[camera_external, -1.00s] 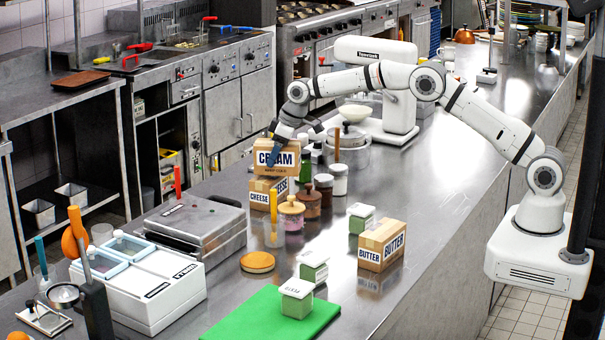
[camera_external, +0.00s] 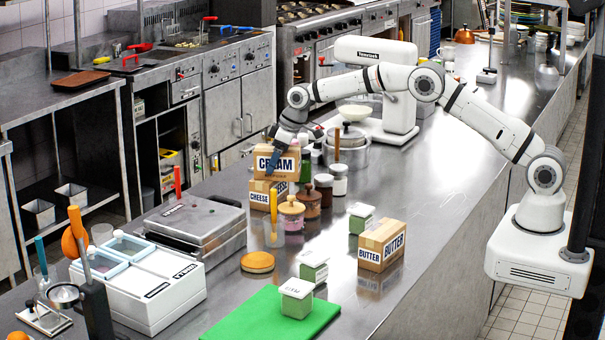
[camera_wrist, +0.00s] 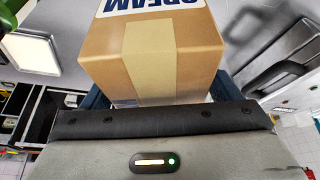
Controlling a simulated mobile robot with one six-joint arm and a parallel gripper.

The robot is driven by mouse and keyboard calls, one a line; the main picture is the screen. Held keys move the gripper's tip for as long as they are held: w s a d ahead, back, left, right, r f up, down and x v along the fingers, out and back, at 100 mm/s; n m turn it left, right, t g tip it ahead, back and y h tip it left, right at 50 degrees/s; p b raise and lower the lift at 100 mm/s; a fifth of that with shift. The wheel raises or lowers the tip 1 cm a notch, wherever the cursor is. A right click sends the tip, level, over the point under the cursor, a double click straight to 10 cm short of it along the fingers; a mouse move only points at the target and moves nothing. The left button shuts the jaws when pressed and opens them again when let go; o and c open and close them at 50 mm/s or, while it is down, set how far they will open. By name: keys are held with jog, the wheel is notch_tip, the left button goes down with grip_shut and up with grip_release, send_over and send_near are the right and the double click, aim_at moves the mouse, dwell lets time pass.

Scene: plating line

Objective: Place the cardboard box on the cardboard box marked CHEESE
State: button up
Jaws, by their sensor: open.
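The cardboard box marked CREAM (camera_external: 265,163) sits on top of the cardboard box marked CHEESE (camera_external: 259,196), roughly lined up with it, on the steel counter. My gripper (camera_external: 282,156) is at the CREAM box, with one dark finger across its near face; the far finger is hidden. The jaws are open, with the box still between them. In the wrist view the CREAM box (camera_wrist: 150,60) fills the space ahead of the gripper, its tape strip facing the camera, and parts of the blue fingers show at either side. The CHEESE box is hidden there.
Several jars (camera_external: 291,211) stand close to the right of the stack. A box marked BUTTER (camera_external: 370,254) and small green-and-white cartons (camera_external: 361,217) stand further right. A grey press (camera_external: 197,222) is at front left. The counter right of the BUTTER box is clear.

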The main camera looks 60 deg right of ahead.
jog(key=b+v, duration=0.3)
jog(key=v, duration=0.9)
jog(key=shift+s+r, duration=0.2)
jog(key=s+d+r+m, duration=0.1)
jog(key=s+d+r, duration=0.15)
jog(key=s, duration=0.55)
jog(key=s+d+r+h, duration=0.1)
jog(key=s+d+r, duration=0.15)
jog(key=s, duration=0.45)
jog(key=s+d+r+m, duration=0.1)
jog(key=s+r, duration=0.2)
jog(key=s, duration=0.5)
jog(key=s+d+f+m, duration=0.1)
jog(key=s+d+f, duration=0.1)
jog(key=s, duration=1.1)
jog(key=s+d+f+m, duration=0.1)
jog(key=s+f, duration=0.4)
jog(key=s, duration=0.9)
jog(key=shift+d+f+g+h, duration=0.3)
jog(key=shift+d+h, duration=0.1)
jog(key=shift+d, duration=0.05)
jog(key=shift+f, duration=0.15)
